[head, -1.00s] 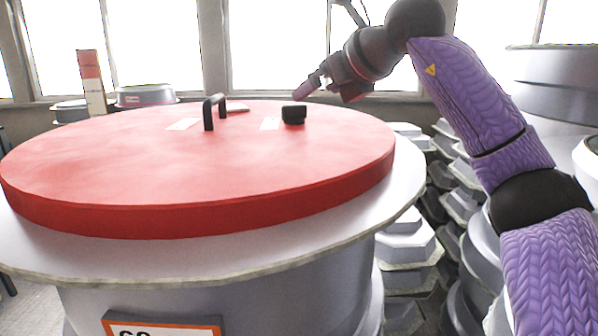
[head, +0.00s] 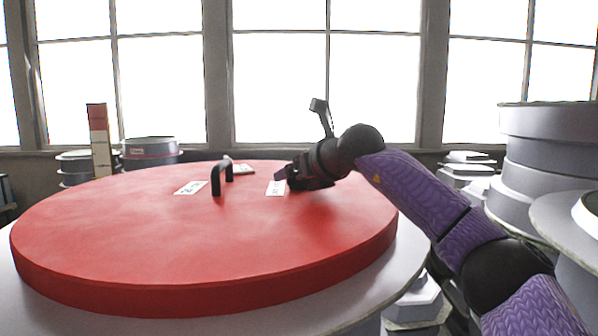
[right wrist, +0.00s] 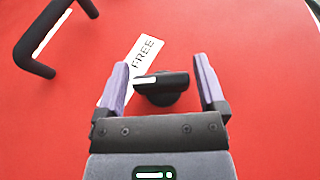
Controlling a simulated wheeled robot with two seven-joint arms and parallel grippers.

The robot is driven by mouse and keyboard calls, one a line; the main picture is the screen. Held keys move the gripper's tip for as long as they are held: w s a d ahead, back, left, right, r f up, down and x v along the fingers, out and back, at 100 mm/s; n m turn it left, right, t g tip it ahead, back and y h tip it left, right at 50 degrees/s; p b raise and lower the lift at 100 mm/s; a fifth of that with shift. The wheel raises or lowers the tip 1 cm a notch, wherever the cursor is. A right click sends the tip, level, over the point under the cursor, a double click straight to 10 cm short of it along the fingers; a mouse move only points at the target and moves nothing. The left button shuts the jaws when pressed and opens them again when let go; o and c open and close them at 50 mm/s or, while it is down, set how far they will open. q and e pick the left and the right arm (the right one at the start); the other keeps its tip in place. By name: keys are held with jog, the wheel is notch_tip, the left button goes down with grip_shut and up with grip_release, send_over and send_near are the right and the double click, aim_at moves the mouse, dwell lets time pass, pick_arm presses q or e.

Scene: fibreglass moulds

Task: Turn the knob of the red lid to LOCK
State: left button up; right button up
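The large round red lid (head: 130,235) lies flat on a pale round mould. Its small black knob (right wrist: 165,93) shows in the right wrist view, with a white mark on its left part, beside a white label reading FREE (right wrist: 143,62). My right gripper (right wrist: 161,75) is open, with one purple finger on each side of the knob; I see gaps, so it does not grip it. In the head view my right gripper (head: 284,179) is low over the lid and hides the knob. I cannot read a LOCK label. My left gripper is out of view.
A black handle (head: 222,176) stands up from the lid left of the knob; it also shows in the right wrist view (right wrist: 42,38). White labels (head: 190,188) lie near it. A red-and-tan post (head: 99,140) and stacked grey moulds (head: 545,150) stand around.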

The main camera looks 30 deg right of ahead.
jog(key=c, duration=0.9)
jog(key=n+y+p, duration=0.1)
jog(key=p, duration=0.1)
jog(key=shift+r+y+p, duration=0.15)
jog(key=shift+y+p, duration=0.15)
jog(key=shift+f+n, duration=0.2)
jog(key=shift+n, duration=0.1)
jog(key=o, duration=1.1)
jog(key=shift+o, duration=0.2)
jog(key=shift+s, duration=0.1)
jog(key=b+v, duration=0.3)
jog(key=v, duration=0.6)
jog(key=shift+d, duration=0.15)
jog(key=shift+s+r, duration=0.25)
jog(key=shift+s, duration=0.05)
